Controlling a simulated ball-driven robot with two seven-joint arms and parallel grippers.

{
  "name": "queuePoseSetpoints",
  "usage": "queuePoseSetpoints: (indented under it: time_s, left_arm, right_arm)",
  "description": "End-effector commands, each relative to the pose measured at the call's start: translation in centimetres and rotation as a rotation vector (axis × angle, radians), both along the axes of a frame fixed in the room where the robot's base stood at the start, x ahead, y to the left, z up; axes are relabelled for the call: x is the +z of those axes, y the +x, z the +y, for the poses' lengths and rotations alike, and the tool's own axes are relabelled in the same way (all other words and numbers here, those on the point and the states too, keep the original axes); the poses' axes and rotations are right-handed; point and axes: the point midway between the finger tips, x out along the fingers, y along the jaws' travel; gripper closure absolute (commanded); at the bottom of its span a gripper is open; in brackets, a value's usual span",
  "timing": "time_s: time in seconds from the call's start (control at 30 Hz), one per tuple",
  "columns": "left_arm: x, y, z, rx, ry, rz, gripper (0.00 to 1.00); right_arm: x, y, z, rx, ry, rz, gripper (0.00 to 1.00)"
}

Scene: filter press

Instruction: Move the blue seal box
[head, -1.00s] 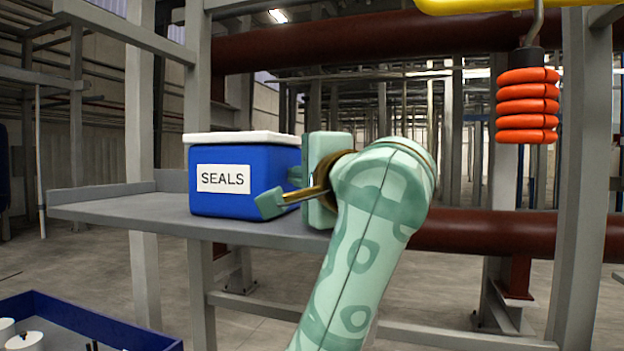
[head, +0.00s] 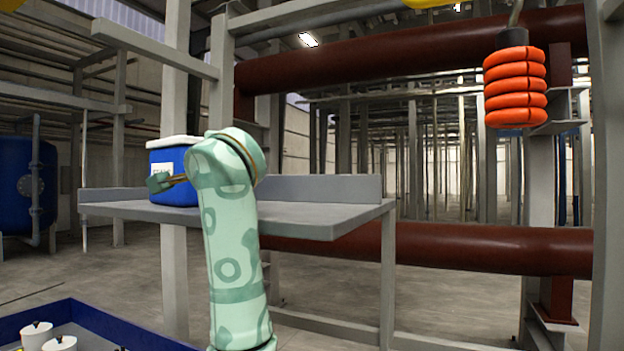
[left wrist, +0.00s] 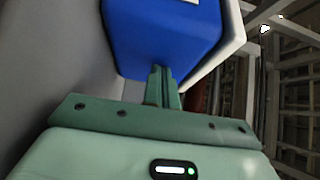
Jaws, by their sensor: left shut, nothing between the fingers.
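The blue seal box (head: 178,192), with a white lid and a partly hidden white label, stands upright on the grey shelf (head: 310,218) near its left end. My left arm covers its right part in the head view. My left gripper (head: 158,182) shows in front of the box there, with its fingers pointing left. In the left wrist view, the gripper (left wrist: 162,76) is shut and empty, its fingertips at the side of the blue box (left wrist: 160,35). I cannot tell whether they touch it. My right gripper is not in view.
The shelf is clear to the right of my arm, with a raised back edge. Grey posts (head: 175,270) hold the frame. Orange rings (head: 515,88) hang at the upper right. A blue-walled tray (head: 110,318) with white pots (head: 37,335) is at the lower left.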

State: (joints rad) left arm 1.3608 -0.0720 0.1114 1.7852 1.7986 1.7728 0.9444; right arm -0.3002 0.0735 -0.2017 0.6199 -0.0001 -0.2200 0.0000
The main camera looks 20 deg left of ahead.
Motion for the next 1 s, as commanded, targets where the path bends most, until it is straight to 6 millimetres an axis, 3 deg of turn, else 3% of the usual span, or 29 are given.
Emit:
queuePoseSetpoints:
  time_s: [0.2,0.4,0.53,1.0]
  left_arm:
    - [-0.2,0.2,6.6,0.004,-0.001,0.001,1.00]
    - [0.0,0.3,10.6,0.001,-0.001,0.001,1.00]
    - [0.0,0.4,11.5,0.001,0.001,0.001,1.00]
    - [0.0,0.4,11.5,0.000,0.001,0.001,1.00]
  right_arm:
    - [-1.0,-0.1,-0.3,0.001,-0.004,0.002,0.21]
    - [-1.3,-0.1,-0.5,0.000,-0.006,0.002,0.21]
    - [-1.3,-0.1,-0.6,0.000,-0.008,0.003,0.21]
    - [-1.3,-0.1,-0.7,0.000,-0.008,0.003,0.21]
